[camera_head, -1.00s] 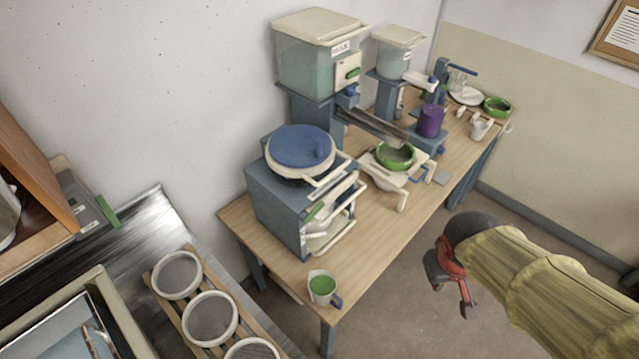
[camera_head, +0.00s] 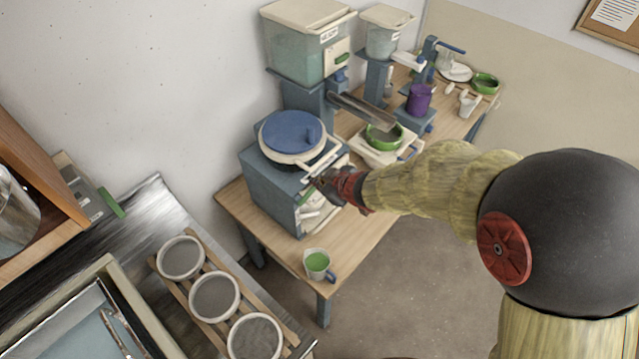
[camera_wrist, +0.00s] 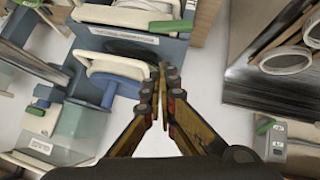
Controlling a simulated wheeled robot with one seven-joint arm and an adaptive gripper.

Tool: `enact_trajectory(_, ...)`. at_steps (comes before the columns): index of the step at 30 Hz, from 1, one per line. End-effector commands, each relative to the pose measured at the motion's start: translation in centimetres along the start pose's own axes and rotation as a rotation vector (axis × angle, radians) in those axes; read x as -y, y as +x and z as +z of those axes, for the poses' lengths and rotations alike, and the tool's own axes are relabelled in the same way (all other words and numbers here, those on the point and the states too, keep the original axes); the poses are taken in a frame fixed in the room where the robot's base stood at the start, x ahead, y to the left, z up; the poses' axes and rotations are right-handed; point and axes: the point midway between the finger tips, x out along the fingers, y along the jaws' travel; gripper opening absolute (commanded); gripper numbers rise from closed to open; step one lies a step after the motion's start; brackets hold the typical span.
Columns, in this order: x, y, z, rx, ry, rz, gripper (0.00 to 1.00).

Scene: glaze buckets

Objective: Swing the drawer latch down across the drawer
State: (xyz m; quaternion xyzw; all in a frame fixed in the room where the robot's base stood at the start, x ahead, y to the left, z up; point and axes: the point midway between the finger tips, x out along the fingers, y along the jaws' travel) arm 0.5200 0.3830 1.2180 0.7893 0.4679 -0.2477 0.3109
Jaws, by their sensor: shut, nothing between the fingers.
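The blue-grey cabinet (camera_head: 268,190) with the drawer stands at the near end of the wooden table. A pale bar with a green end (camera_wrist: 170,26), which looks like the latch, lies along its front in the wrist view. In the head view my gripper partly covers that front, and only a bit of the green end (camera_head: 304,198) shows. My gripper (camera_head: 316,180) is at the cabinet's upper front edge. In the wrist view my gripper (camera_wrist: 160,68) has its fingertips together and empty, apart in the picture from the green end.
A round blue lid (camera_head: 292,132) with a pale handle sits on the cabinet, close to my gripper. A cup of green glaze (camera_head: 317,264) stands at the table's near corner. A green bowl (camera_head: 384,138) stands behind. Several sieves lie on a rack (camera_head: 228,274) at left.

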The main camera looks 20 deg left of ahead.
Motion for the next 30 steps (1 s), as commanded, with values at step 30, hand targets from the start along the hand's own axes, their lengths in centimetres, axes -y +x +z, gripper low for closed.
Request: enact_trajectory(30, -0.1, 10.0, 2.9, 0.001, 0.0, 0.002, 0.0)
